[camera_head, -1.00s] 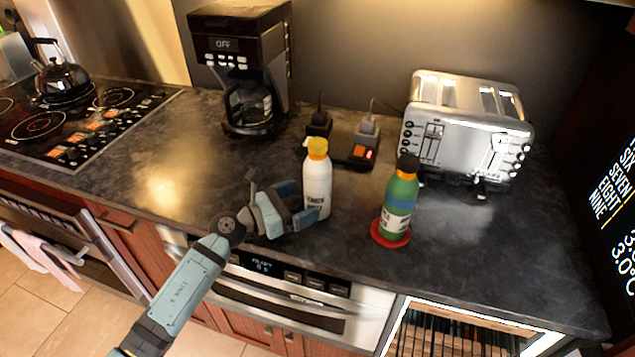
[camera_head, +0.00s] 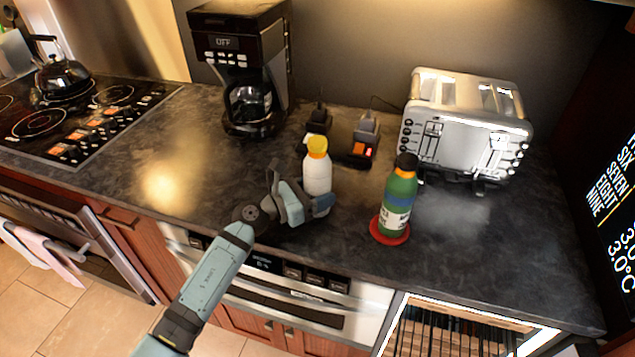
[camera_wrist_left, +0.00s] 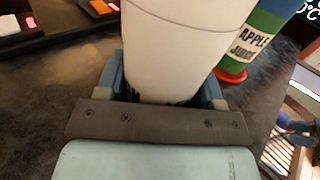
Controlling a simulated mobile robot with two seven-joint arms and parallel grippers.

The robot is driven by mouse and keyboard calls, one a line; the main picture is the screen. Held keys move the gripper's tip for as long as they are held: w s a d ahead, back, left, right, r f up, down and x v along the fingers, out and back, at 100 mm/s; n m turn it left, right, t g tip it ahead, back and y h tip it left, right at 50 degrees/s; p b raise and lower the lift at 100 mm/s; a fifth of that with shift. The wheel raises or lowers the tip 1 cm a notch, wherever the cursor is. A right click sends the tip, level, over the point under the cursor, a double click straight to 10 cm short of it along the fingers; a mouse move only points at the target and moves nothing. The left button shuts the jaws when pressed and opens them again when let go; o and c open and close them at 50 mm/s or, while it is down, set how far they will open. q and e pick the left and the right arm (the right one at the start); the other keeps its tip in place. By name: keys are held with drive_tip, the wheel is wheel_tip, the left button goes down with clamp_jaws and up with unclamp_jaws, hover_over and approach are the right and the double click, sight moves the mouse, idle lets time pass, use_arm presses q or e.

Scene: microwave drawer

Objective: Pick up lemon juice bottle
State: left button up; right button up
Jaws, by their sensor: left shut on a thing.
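A white bottle with a yellow cap (camera_head: 317,172) stands upright on the dark counter in the head view. Its label faces away or is covered, so I cannot read it. In the left wrist view the white bottle (camera_wrist_left: 170,50) fills the middle, between my fingers. My left gripper (camera_head: 318,205) is shut on the lower part of this bottle. It also shows in the left wrist view (camera_wrist_left: 172,95). Whether the bottle's base touches the counter is hidden by the gripper.
A green apple juice bottle (camera_head: 399,198) stands on a red coaster (camera_head: 376,233) just right of the white bottle. A silver toaster (camera_head: 465,130), a coffee maker (camera_head: 240,60) and power sockets (camera_head: 362,140) stand behind. The counter left of the gripper is clear.

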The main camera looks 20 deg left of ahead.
use_arm(q)
drive_tip(key=shift+r, duration=0.1)
wheel_tip(320, 180, up, 20)
drive_tip(key=p, duration=0.3)
hover_over(318, 140)
drive_tip(key=shift+s, duration=0.1)
idle(0.3)
